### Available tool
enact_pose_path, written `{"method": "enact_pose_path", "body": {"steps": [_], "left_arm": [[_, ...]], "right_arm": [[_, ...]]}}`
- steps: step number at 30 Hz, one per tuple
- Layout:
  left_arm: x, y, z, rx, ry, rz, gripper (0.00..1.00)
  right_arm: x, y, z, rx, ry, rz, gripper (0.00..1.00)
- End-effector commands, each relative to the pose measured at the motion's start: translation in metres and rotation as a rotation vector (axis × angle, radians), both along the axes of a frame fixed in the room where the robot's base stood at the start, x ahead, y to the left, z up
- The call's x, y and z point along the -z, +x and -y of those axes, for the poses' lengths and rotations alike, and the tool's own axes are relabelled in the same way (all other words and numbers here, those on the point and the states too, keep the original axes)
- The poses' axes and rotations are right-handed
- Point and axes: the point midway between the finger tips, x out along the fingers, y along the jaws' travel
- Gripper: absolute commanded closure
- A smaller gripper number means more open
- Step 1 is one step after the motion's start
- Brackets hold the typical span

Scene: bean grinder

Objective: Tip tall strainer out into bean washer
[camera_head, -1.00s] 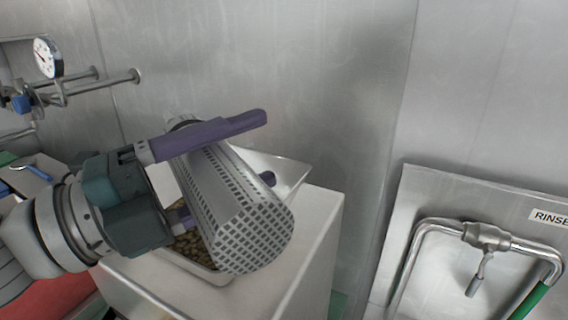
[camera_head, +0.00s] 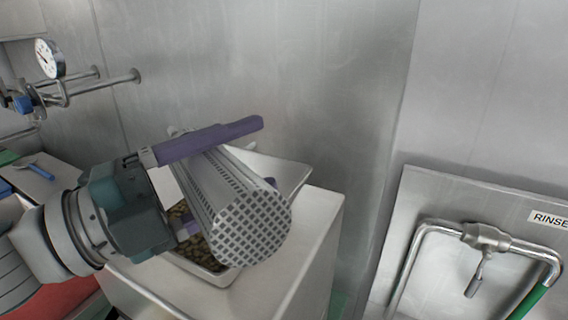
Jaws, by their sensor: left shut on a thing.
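The tall strainer (camera_head: 240,205) is a grey perforated metal cylinder, tilted with its meshed round end facing me. My left gripper (camera_head: 205,180), with purple fingers, is shut on it from the left. The strainer is over a white tray (camera_head: 293,172) set in the top of a white box-shaped unit, which may be the bean washer (camera_head: 312,240). Brown beans (camera_head: 186,243) lie in the tray below and behind the strainer. The strainer's far end and inside are mostly hidden. My right gripper is not in view.
A metal sink panel marked RINSE (camera_head: 548,217) with a curved tap (camera_head: 487,238) and green hose is at the right. A pressure gauge (camera_head: 48,58) and pipes are on the wall at upper left. The steel wall stands close behind the white unit.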

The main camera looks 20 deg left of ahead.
Motion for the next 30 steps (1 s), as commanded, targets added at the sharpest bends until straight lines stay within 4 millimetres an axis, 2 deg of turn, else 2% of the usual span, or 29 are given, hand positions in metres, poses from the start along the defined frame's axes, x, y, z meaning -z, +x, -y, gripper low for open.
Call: {"method": "enact_pose_path", "body": {"steps": [30], "left_arm": [[-0.009, 0.004, -0.005, 0.000, -0.112, -0.081, 1.00]], "right_arm": [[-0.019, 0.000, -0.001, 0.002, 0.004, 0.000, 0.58]]}}
